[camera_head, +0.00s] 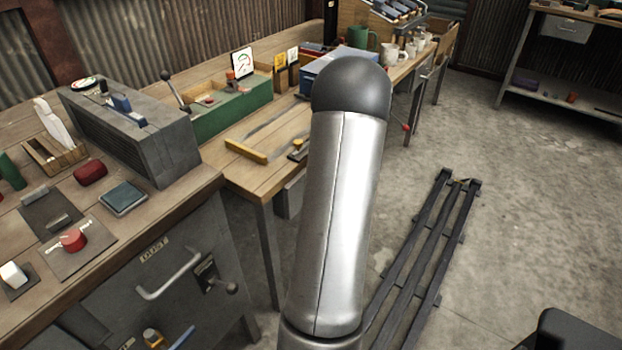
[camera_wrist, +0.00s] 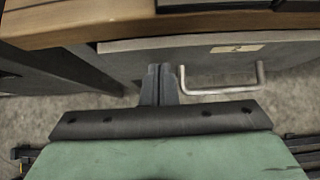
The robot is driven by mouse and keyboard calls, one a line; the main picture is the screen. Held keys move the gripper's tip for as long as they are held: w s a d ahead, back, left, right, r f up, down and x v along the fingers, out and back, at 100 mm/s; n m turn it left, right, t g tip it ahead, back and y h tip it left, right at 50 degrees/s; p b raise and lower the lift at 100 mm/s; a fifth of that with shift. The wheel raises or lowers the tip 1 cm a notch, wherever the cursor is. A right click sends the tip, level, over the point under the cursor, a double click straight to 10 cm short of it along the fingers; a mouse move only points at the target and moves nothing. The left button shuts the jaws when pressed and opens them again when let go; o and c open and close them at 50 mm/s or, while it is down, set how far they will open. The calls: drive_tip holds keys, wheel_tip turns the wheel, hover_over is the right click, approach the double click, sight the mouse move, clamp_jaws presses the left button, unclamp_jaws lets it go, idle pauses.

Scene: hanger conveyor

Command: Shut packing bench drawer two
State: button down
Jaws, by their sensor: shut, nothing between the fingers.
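A grey cabinet (camera_head: 105,290) with a drawer labelled DUST stands at the left under a bench. A green box (camera_head: 225,115) and a yellow-handled tool (camera_head: 246,151) lie on the bench behind. A dark slatted rack (camera_head: 415,265) lies on the floor; concrete floor (camera_head: 530,210) is clear to the right.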

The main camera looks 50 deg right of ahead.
drive_tip(key=s+f+p+v, duration=0.1)
drive_tip(key=v, duration=1)
drive_tip(key=shift+s, duration=0.55)
drive_tip(key=w+a+r+n+g+y+p, duration=0.1)
drive_tip(key=w+a+r+n+p, duration=0.2)
drive_tip(key=a, duration=0.5)
drive_tip(key=w+a+r+n+g+y+p, duration=0.1)
drive_tip(key=w+a+r+n+g+y, duration=0.2)
drive_tip(key=a+n, duration=0.35)
drive_tip(key=w+a+r+n+p, duration=0.2)
drive_tip(key=w+a+r+n, duration=0.2)
drive_tip(key=a, duration=0.5)
drive_tip(key=s+a+r+n+g+h+p, duration=0.1)
drive_tip(key=s+a+r+n+p, duration=0.1)
drive_tip(key=a+n, duration=0.5)
drive_tip(key=s+a+r+n+g+h+p, duration=0.1)
drive_tip(key=s+a+r+n+g+p, duration=0.1)
drive_tip(key=s+a+n, duration=0.3)
drive_tip(key=s+a+r+n+g+h+p, duration=0.1)
drive_tip(key=s+a+r+n+h+p, duration=0.1)
drive_tip(key=a+n, duration=0.8)
wheel_tip(320, 180, up, 2)
drive_tip(key=shift+s+a+g+p, duration=0.15)
drive_tip(key=shift+s+g+p, duration=0.15)
drive_tip(key=shift+s+p, duration=0.45)
